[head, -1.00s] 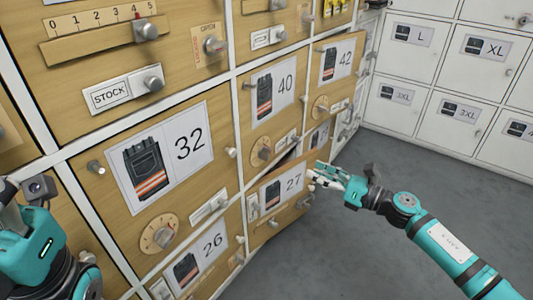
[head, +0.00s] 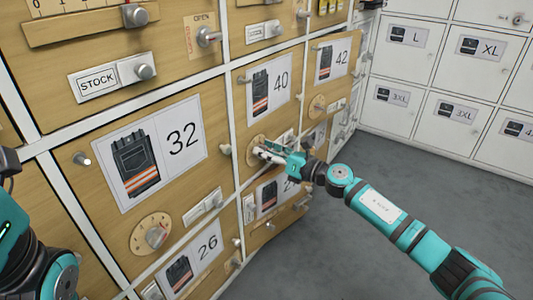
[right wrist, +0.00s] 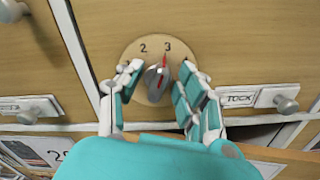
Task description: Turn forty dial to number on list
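The dial of the drawer marked 40 (head: 283,85) is a round wooden plate (head: 257,142) below its picture card, partly hidden by my right gripper. In the right wrist view, the dial plate (right wrist: 133,58) shows the numbers 2 and 3 above a grey knob (right wrist: 153,80) with a red pointer. The pointer points up, at or close to the 3. My right gripper (head: 262,152) is at the dial. In the right wrist view, its open fingers (right wrist: 157,88) stand on either side of the knob; contact is not clear. My left gripper is out of view. No list shows.
A lower front marked 27 (head: 268,197) sits ajar below the dial. The front marked 32 (head: 183,140) has its own dial (head: 152,236). A stock slider (right wrist: 262,97) is right of the gripper. White lockers (head: 410,50) stand at right; the grey floor (head: 400,180) is clear.

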